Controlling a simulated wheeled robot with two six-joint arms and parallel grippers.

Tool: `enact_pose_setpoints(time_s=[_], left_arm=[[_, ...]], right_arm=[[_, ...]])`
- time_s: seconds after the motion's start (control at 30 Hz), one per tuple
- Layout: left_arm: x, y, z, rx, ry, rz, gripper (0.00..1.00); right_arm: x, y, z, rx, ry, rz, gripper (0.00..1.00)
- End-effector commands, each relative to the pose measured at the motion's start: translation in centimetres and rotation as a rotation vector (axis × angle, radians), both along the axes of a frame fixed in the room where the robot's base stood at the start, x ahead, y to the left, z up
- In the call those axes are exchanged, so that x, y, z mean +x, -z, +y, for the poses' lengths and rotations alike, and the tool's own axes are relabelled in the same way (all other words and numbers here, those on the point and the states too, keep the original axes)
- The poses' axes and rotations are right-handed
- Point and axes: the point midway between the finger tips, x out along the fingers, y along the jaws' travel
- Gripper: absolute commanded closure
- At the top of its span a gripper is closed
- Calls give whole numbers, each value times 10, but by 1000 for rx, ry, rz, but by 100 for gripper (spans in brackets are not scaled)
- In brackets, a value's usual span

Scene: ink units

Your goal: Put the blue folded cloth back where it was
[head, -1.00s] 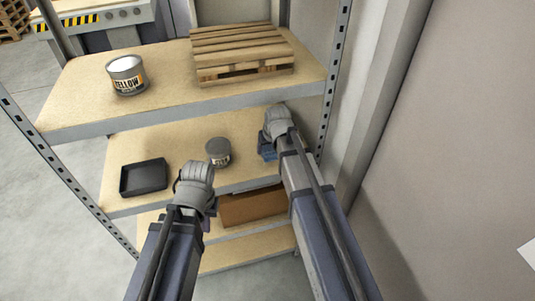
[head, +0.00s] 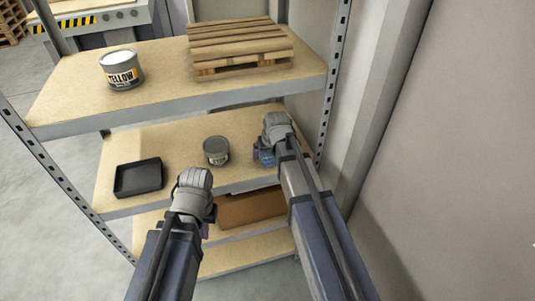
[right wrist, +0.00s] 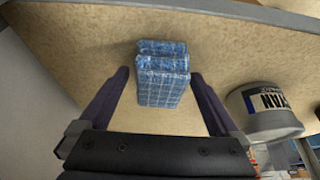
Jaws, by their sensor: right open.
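The blue folded cloth (right wrist: 163,75) has a checked pattern and lies on the middle shelf. In the right wrist view it sits between the fingers of my right gripper (right wrist: 160,80), which is open, with a gap at each side. In the head view the cloth (head: 264,156) is mostly hidden behind my right gripper (head: 268,150). My left gripper (head: 207,214) is in front of the middle shelf, lower and left of the cloth. Its fingers are mostly hidden.
A grey ink can (head: 216,151), labelled CYAN in the right wrist view (right wrist: 262,110), stands left of the cloth. A black tray (head: 138,178) lies further left. The upper shelf holds a yellow-ink can (head: 121,70) and a small pallet (head: 240,48). A brown box (head: 250,208) sits below.

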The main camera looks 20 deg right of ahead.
Motion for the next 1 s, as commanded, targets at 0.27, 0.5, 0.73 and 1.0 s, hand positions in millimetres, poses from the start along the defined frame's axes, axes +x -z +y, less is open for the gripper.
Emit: enact_pose_setpoints(time_s=[0.27,0.5,0.73,1.0], left_arm=[[0,-2,0,0,0,0,100],[0,-19,0,0,0,0,100],[0,-51,0,0,0,0,100],[0,-93,0,0,0,0,100]], right_arm=[[0,-2,0,0,0,0,2],[-6,-19,0,0,0,0,2],[-19,-51,-1,0,0,0,2],[-36,-93,-1,0,0,0,2]])
